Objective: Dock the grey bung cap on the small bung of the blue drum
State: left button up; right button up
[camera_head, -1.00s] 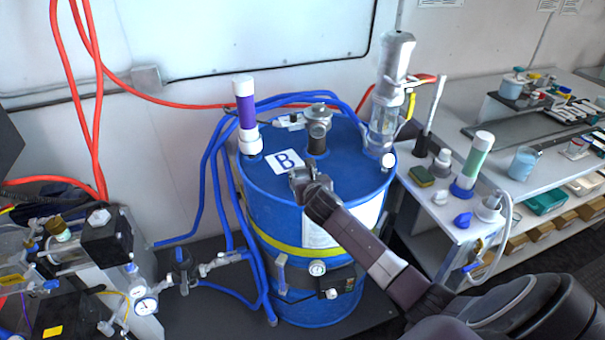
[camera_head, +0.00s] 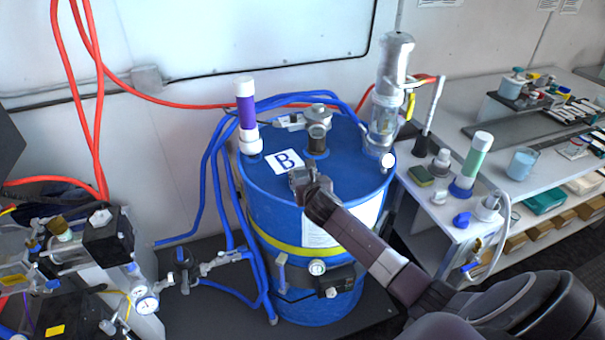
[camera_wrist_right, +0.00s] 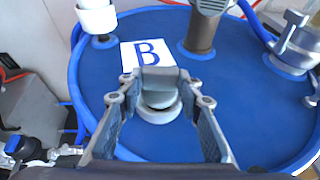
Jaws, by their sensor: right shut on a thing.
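The blue drum (camera_head: 320,190) stands upright with a white label marked B on its lid. My right gripper (camera_head: 303,180) reaches in from the lower right and is over the front part of the lid. In the right wrist view its two fingers (camera_wrist_right: 160,88) close on the grey bung cap (camera_wrist_right: 158,79). Directly below the cap is a pale round fitting, which looks like the small bung (camera_wrist_right: 161,113), partly hidden by the cap. I cannot tell whether the cap touches or sits on it. My left gripper is not in view.
A purple-banded tube (camera_head: 246,118), a grey fitting (camera_head: 317,135) and a tall clear cylinder (camera_head: 384,115) stand up from the lid. Blue hoses (camera_head: 213,170) run along the drum's left side. A side bench (camera_head: 432,220) with small items is at right.

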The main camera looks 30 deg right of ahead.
jog(key=shift+r, duration=0.1)
jog(key=shift+f, duration=0.6)
dwell(0.4)
jog(key=o, duration=0.9)
jog(key=shift+p+v, duration=0.65)
jog(key=shift+v, duration=0.1)
jog(key=p+v, duration=0.3)
jog(key=v, duration=0.1)
jog(key=shift+p+v, duration=0.95)
jog(key=shift+v, duration=0.45)
jog(key=shift+s, duration=0.3)
jog(key=shift+v, duration=1.1)
